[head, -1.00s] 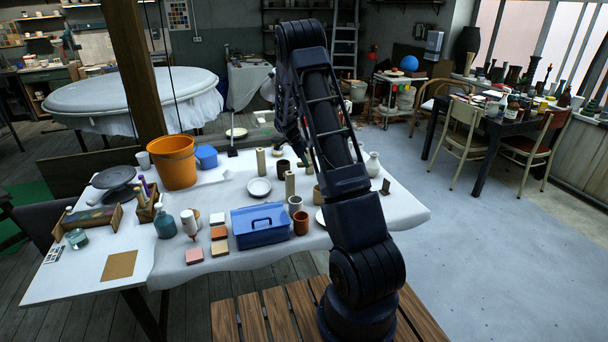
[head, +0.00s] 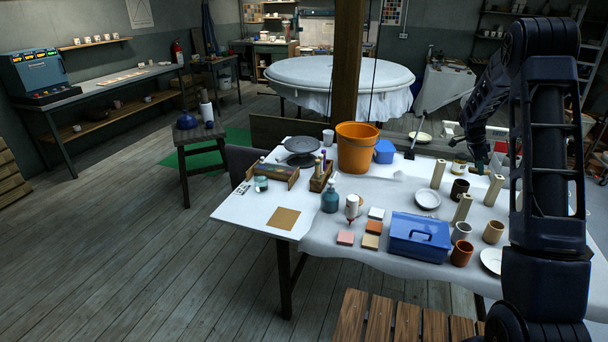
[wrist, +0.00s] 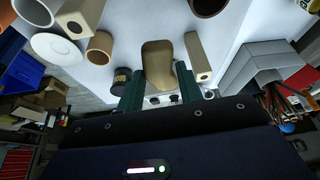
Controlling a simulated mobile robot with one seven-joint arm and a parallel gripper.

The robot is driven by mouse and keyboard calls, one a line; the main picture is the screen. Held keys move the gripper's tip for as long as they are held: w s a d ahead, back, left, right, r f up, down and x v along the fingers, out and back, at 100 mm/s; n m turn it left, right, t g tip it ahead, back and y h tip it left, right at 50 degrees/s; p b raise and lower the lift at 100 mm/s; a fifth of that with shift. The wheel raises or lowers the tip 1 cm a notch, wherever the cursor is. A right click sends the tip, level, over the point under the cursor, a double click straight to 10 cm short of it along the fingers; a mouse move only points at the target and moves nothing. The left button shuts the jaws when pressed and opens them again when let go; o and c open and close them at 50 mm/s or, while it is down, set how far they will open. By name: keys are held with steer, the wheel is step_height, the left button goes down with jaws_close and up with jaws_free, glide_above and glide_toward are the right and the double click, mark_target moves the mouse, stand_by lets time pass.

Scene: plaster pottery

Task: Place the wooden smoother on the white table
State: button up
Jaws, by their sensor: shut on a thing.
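The wooden smoother (wrist: 158,62) is a flat tan piece with rounded corners in the wrist view. It sits between the two dark green fingers of my gripper (wrist: 159,84), which is shut on it. In the head view my gripper (head: 478,164) is small and dark over the back right part of the white table (head: 330,225). The smoother is too small to make out there. I cannot tell whether the smoother touches the cloth.
Near my gripper stand tan blocks (head: 438,174), a dark cup (head: 459,190) and a white bowl (head: 427,199). A blue toolbox (head: 420,236) and orange bucket (head: 357,147) are to the left. The cloth's front left is mostly clear around a brown square (head: 283,218).

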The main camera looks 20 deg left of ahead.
steer(key=a+n+t+y, duration=0.25)
steer(key=a+n, duration=0.65)
steer(key=a, duration=3.9)
steer(key=n+t+y, duration=0.2)
steer(key=n, duration=0.6)
glide_above(252, 213)
steer(key=s, duration=0.1)
step_height(252, 213, down, 2)
steer(key=shift+g, duration=0.25)
steer(key=f, duration=1.9)
steer(key=shift+s+f, duration=0.2)
steer(key=shift+f, duration=0.2)
